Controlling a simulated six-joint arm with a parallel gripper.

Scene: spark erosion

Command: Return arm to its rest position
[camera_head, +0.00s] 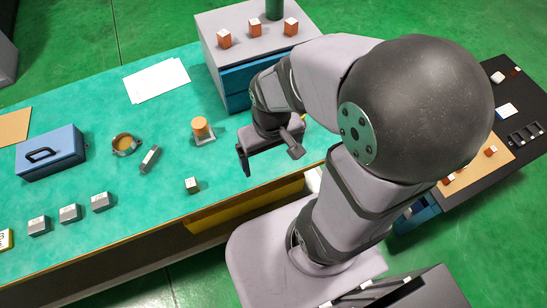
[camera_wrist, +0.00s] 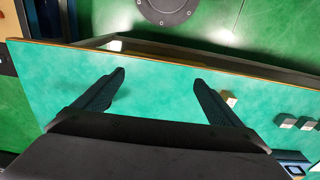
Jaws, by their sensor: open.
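My gripper (camera_head: 270,162) hangs over the green bench (camera_head: 110,80) near its front edge, with its fingers spread and nothing visible between them. In the wrist view my gripper (camera_wrist: 159,80) is also open, and only bare green bench top shows between the fingertips. My arm is folded, with the elbow high above my base. In the head view a small tan-and-grey block (camera_head: 192,185) stands left of the gripper, apart from it. In the wrist view a small block (camera_wrist: 230,99) lies just right of the right finger.
An orange cylinder on a grey base (camera_head: 203,132), a brass ring (camera_head: 125,145), a blue toolbox (camera_head: 52,153) and several grey blocks (camera_head: 70,213) stand left. A drawer cabinet (camera_head: 212,45) bearing orange blocks stands behind. A dark table (camera_head: 465,210) is right. Bench around the gripper is mostly clear.

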